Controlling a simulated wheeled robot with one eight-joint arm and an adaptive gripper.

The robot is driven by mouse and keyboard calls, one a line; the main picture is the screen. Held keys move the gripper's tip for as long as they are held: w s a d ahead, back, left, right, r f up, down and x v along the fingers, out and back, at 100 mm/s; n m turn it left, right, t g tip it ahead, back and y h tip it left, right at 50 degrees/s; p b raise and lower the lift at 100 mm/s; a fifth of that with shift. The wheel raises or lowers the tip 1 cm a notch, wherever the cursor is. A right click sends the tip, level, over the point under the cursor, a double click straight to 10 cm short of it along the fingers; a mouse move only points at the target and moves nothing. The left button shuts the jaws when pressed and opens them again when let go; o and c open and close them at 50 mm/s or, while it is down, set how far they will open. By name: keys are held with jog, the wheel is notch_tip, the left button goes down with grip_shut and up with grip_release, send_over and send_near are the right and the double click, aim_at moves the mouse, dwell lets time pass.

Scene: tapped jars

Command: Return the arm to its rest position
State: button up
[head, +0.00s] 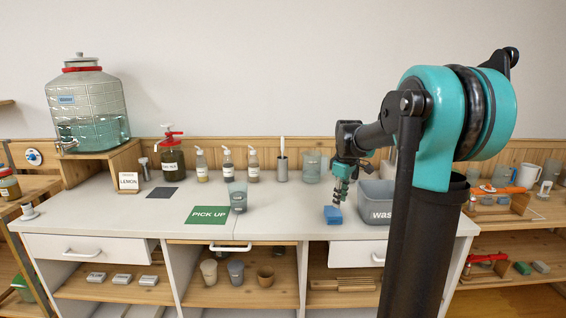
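My arm reaches from the right over the white counter (290,222). My gripper (337,202) points down just above a blue sponge-like block (333,216) near the counter's front edge. The fingertips are small and seen edge-on. I cannot tell whether they touch the block or whether they are open or shut.
A grey bin marked "was…" (376,204) stands right of my gripper, partly hidden by my arm. A glass (237,198) stands beside the green PICK UP mat (208,215). Bottles (227,165) and a red-topped pump jar (172,158) line the back. A large tapped jar (88,112) stands left.

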jog(key=s+f+m+t, duration=0.1)
jog(key=s+f+m, duration=0.4)
jog(key=s, duration=0.9)
jog(key=s+f+m+t, duration=0.1)
jog(key=s+f+m, duration=0.4)
jog(key=s+f, duration=0.7)
jog(key=shift+s+a+m, duration=0.3)
jog(key=shift+s+a, duration=0.15)
jog(key=shift+s, duration=0.65)
jog(key=shift+o, duration=0.2)
